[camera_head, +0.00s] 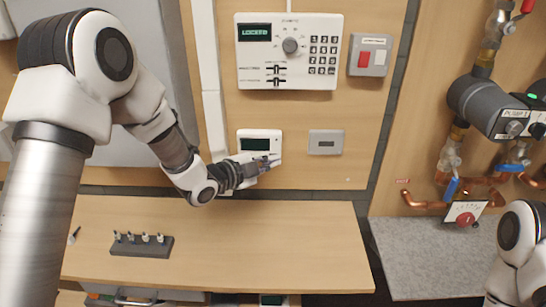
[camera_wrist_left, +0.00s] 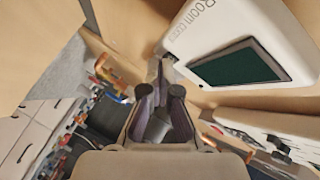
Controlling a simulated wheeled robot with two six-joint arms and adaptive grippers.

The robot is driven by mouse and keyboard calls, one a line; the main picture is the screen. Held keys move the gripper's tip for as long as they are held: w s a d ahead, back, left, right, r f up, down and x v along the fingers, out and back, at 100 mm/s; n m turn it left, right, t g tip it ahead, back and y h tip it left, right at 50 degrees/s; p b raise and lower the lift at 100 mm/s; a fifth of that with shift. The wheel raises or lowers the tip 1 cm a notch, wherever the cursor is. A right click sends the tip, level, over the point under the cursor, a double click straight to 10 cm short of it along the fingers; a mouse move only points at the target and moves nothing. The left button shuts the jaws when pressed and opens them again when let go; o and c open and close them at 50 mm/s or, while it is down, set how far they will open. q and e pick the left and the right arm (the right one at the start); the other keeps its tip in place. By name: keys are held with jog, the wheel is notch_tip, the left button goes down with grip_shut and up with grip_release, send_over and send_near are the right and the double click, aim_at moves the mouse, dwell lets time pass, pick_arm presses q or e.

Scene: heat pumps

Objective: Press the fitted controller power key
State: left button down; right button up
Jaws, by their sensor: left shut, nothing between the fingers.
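The white wall controller (camera_head: 258,136) has a dark screen and is fixed to the wooden wall, in the middle of the head view. In the left wrist view the room controller (camera_wrist_left: 222,33) fills the upper right, with "Room" lettering and a dark green screen. My left gripper (camera_head: 268,165) is shut and empty, at the controller's lower edge. In the left wrist view the gripper tips (camera_wrist_left: 160,75) are close beside the controller's lower corner. I cannot tell whether they touch it. The power key is not discernible. My right gripper is out of view.
Above is a larger white panel (camera_head: 262,76) with a "LOCKED" display, knob and keypad. The wooden bench (camera_head: 250,240) below is mostly clear, with a dark pegged block (camera_head: 142,248) at left.

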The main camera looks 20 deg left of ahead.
pick_arm(q)
jog(key=shift+s, duration=0.15)
jog(key=shift+s+d+b, duration=0.2)
jog(key=shift+s+b, duration=0.1)
jog(key=shift+s, duration=0.3)
jog(key=shift+s, duration=0.1)
jog(key=s+b, duration=0.1)
jog(key=s, duration=0.1)
jog(key=s+d, duration=0.1)
jog(key=s, duration=0.1)
jog(key=shift+s+d+b, duration=0.2)
jog(key=shift+s+b, duration=0.1)
jog(key=shift+b, duration=0.05)
